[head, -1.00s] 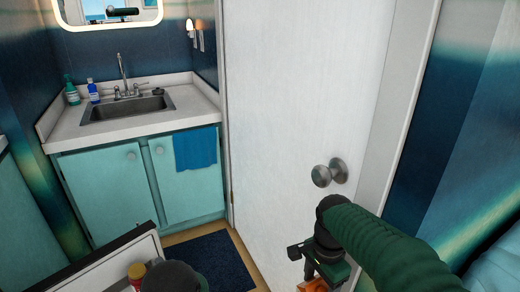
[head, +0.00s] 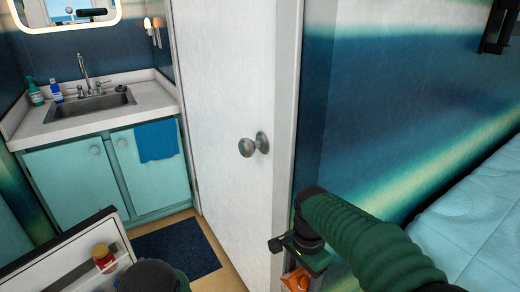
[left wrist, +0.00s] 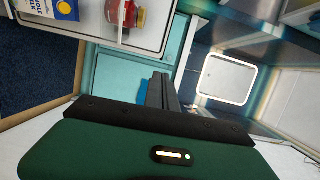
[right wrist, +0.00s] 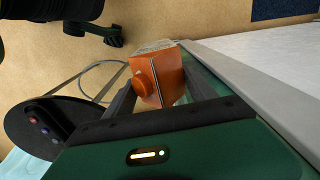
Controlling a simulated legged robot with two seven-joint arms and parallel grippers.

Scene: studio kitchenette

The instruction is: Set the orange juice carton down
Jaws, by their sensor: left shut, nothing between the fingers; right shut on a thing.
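The orange juice carton (right wrist: 160,78) is held between the fingers of my right gripper (right wrist: 155,90) in the right wrist view, its orange cap facing the camera. In the head view the carton (head: 296,280) shows only partly at the bottom edge, below my right gripper (head: 298,262), beside the white door. No surface is seen directly under it; tan floor lies beyond. My left gripper (left wrist: 163,92) is shut and empty in the left wrist view, near an open fridge door shelf. In the head view only part of my left arm shows at the bottom.
The fridge door (head: 75,262) stands open at lower left with a red-capped jar (head: 103,257); a milk carton (left wrist: 65,12) also sits there. A sink counter (head: 150,98) is at the back left, a bed (head: 480,235) at right. A round dark object (right wrist: 45,130) is near the carton.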

